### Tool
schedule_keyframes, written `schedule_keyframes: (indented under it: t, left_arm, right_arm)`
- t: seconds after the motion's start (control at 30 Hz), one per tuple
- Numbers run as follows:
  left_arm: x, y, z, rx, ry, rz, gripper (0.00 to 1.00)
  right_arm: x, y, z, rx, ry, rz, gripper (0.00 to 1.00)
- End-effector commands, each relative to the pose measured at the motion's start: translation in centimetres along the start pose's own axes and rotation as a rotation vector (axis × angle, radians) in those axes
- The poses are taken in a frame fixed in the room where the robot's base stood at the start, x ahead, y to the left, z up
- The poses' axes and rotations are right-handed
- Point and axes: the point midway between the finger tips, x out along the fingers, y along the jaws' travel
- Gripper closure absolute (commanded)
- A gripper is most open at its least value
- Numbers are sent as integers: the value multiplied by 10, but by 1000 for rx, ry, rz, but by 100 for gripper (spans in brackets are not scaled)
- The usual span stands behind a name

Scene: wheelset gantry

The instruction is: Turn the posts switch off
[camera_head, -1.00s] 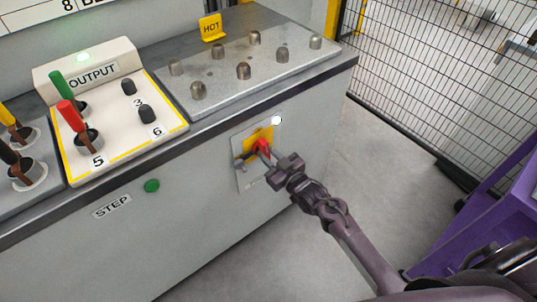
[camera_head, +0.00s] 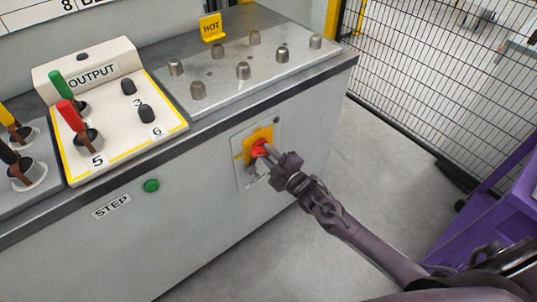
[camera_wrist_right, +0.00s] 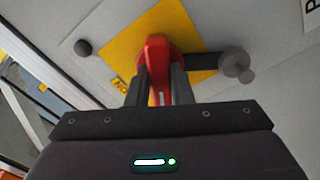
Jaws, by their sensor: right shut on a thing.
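The posts switch is a red rotary handle (camera_head: 259,149) on a yellow square (camera_head: 248,157), set on a grey plate (camera_head: 243,180) on the cabinet front. My right gripper (camera_head: 268,153) is shut on the red handle. In the right wrist view, the handle (camera_wrist_right: 156,55) stands between the two fingers (camera_wrist_right: 159,85), over the yellow square (camera_wrist_right: 120,48). A small lamp (camera_head: 277,120) at the plate's upper right corner is dark. The lamp (camera_head: 82,57) on top of the OUTPUT box is also dark. The plate's lettering is partly hidden by my gripper. My left gripper is out of view.
Above is the bench top with several metal posts (camera_head: 243,71) and a yellow HOT sign (camera_head: 211,27). A green STEP button (camera_head: 152,186) is left of the switch. A mesh fence (camera_head: 430,80) stands right; floor between is clear.

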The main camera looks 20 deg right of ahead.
Motion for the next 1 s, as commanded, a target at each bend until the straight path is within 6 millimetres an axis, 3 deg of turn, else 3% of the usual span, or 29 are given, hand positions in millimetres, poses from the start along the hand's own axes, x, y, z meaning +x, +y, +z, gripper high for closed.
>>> schedule_keyframes:
  t: [0.5, 1.0]
  left_arm:
    - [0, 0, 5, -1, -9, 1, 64]
    - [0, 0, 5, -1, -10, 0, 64]
  right_arm:
    - [0, -1, 0, -410, 1, -3, 100]
    - [0, 0, 0, -535, 0, -2, 100]
